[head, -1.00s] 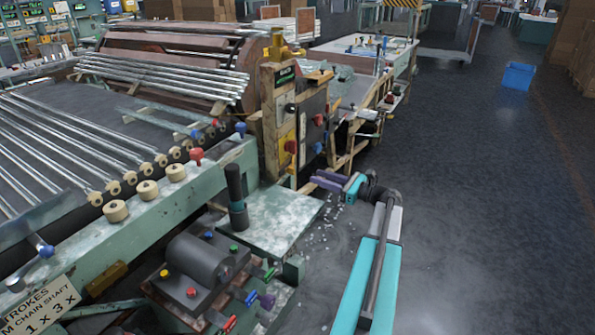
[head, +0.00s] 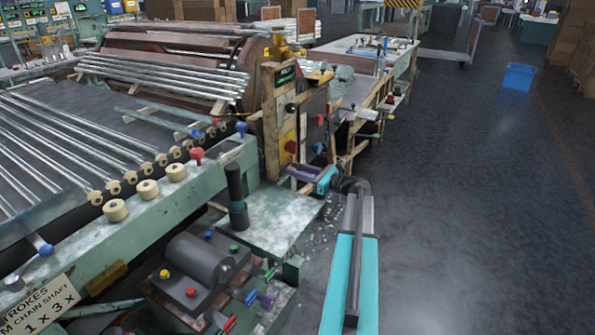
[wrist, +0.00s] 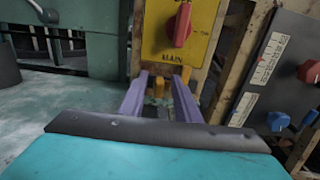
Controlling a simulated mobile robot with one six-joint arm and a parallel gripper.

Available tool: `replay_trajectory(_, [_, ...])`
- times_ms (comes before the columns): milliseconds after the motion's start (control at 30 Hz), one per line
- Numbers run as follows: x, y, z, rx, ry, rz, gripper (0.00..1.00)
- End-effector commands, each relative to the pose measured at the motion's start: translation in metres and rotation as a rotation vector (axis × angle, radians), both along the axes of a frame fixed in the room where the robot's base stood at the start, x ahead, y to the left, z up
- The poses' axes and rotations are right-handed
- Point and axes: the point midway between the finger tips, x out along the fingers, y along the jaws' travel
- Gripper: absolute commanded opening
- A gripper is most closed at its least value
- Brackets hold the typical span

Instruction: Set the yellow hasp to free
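A small yellow piece (wrist: 183,73), which looks like the yellow hasp, is on the wooden post below the yellow MAIN panel in the wrist view. It is at the tip of the right purple finger, which partly covers it; I cannot tell whether they touch or how the hasp is set. My gripper (wrist: 162,78) is open, its two purple fingers apart and pointing at the post, with nothing visibly held. In the head view my gripper (head: 302,173) is low beside the post, and the hasp cannot be made out there.
The yellow MAIN panel (wrist: 178,30) with a red knob (wrist: 183,25) is just above the fingers. A grey box (wrist: 275,75) with red and blue knobs is at right. A green metal plate (head: 270,218) lies in front of the post. Open floor (head: 470,190) is to the right.

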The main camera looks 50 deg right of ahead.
Motion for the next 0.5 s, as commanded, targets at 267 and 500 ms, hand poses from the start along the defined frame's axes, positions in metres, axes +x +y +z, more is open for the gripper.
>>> replay_trajectory(267, [-0.0005,-0.0003,0.0001,0.0,0.0,0.0,0.14])
replay_trajectory(500, [-0.0009,-0.0008,0.0,0.0,0.0,-0.001,0.0])
